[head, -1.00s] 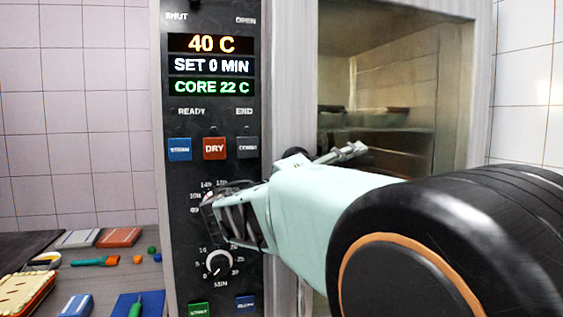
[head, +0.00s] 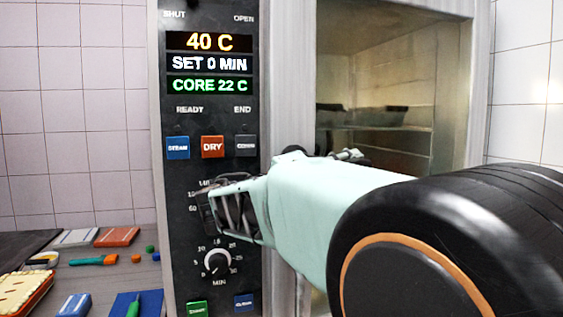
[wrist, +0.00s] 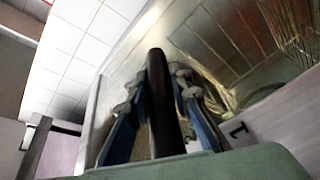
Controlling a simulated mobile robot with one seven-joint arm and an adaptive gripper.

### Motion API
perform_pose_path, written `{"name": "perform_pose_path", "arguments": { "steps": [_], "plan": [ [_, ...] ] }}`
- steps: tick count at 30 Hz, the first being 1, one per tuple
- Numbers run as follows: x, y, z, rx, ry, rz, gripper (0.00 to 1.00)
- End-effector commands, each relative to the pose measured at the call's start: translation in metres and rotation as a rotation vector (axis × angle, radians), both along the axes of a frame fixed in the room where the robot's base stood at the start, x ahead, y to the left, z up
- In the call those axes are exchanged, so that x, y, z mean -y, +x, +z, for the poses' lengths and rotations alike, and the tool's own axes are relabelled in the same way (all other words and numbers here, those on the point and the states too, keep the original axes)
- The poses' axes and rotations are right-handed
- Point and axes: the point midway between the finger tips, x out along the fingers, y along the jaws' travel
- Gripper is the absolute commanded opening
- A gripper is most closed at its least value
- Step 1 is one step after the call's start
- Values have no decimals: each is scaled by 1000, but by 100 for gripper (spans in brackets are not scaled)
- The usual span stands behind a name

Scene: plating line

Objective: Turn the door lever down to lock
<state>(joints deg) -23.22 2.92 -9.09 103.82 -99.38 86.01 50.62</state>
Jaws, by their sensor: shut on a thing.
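A dark round bar, which looks like the door lever (wrist: 160,105), stands between my two fingers in the wrist view. My gripper (wrist: 160,78) is shut on it, with a blue-grey finger on each side. In the head view my gripper (head: 222,210) is in front of the lower part of the black control panel (head: 178,240), by the upper dial. The lever cannot be made out there, so its angle is unclear. The oven door (head: 390,60) has a glass window and looks shut, partly hidden behind my arm.
The panel has SHUT and OPEN labels at the top, a lit display (head: 210,64), coloured buttons and a lower dial (head: 217,262) just below my gripper.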

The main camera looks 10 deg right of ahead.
Motion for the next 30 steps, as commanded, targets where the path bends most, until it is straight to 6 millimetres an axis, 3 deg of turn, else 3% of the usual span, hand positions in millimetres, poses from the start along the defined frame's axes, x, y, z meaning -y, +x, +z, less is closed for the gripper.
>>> {"name": "perform_pose_path", "arguments": {
  "steps": [14, 30],
  "plan": [
    [-11, 0, -35, -9, 399, 0, 0],
    [-43, -1, -68, -29, 910, -1, 0]
  ]
}}
